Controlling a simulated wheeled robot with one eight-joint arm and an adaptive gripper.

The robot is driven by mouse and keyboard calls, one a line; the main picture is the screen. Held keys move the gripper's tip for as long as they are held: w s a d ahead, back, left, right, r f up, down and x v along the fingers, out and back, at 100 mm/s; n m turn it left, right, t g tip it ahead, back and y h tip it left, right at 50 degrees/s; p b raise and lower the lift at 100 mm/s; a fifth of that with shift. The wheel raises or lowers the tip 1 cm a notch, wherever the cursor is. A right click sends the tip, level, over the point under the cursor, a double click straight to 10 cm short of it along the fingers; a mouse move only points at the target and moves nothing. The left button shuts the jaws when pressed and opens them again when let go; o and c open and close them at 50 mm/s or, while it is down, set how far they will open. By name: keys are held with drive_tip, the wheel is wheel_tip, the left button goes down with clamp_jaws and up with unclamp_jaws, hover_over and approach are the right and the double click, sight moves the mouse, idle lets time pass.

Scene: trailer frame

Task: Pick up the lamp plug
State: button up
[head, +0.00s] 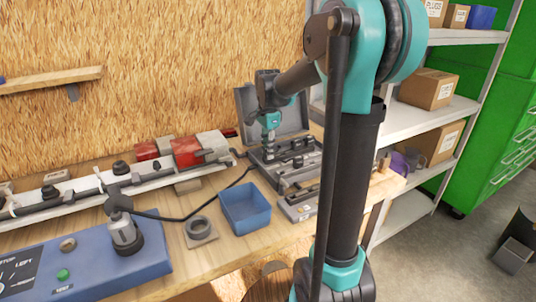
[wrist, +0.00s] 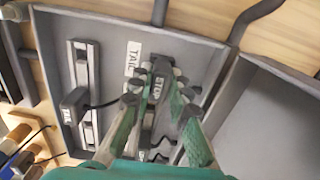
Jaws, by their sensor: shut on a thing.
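My gripper (head: 269,143) reaches down into an open grey case (head: 283,184) on the workbench. In the wrist view my gripper (wrist: 163,76) has its two green-sided fingers closed around a dark plug-like piece (wrist: 157,90), beside lettering that seems to read STOP. The fingers hide much of this piece, and I cannot tell if it is clear of the case floor. A second dark plug (wrist: 75,104) with a black cable lies to the left, beside a grey metal bar (wrist: 90,75). A white TAIL label (wrist: 133,60) is just left of the fingers.
A blue bin (head: 246,207) and a grey ring on a plate (head: 200,230) stand left of the case. A blue panel (head: 85,262) with a black cable is at front left. The raised case lid (head: 290,117) stands behind. Shelves (head: 440,112) with boxes are at right.

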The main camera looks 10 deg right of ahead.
drive_tip(key=shift+r, duration=0.1)
clamp_jaws()
wheel_tip(320, 180, up, 20)
idle(0.3)
drive_tip(key=w+d+f, duration=0.2)
drive_tip(key=d+f, duration=0.4)
drive_tip(key=f, duration=0.6)
drive_tip(key=shift+f, duration=0.15)
idle(0.4)
drive_tip(key=shift+f, duration=0.15)
drive_tip(key=shift+a+f, duration=0.1)
drive_tip(key=shift+f, duration=1.5)
drive_tip(key=shift+f, duration=0.65)
drive_tip(key=shift+f, duration=0.4)
